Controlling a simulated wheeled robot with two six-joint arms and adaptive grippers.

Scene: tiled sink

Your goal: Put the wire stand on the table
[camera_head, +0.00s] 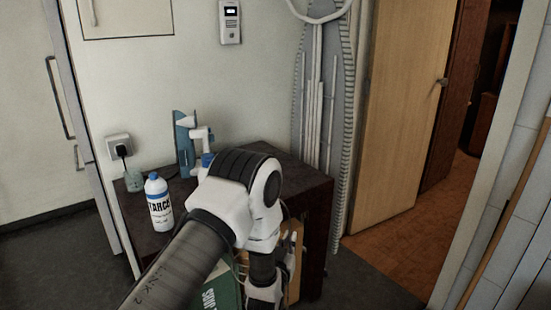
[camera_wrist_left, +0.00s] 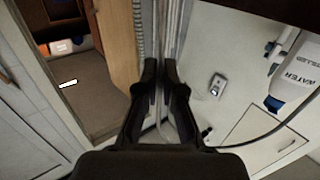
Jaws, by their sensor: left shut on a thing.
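My left gripper (camera_wrist_left: 161,68) is in the middle of the left wrist view, its dark fingers close together. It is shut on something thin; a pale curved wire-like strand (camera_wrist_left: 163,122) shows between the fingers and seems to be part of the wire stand. The rest of the stand cannot be made out. In the head view my left arm reaches over the front of the dark table (camera_head: 312,183) and bends downward. My right gripper shows in neither view.
A white bottle with a blue cap (camera_head: 159,203) stands at the table's left, with a blue and white item (camera_head: 185,140) behind. An ironing board (camera_head: 345,110) leans against the wall at right. A green bag (camera_head: 224,293) sits below my arm. The table's right part looks clear.

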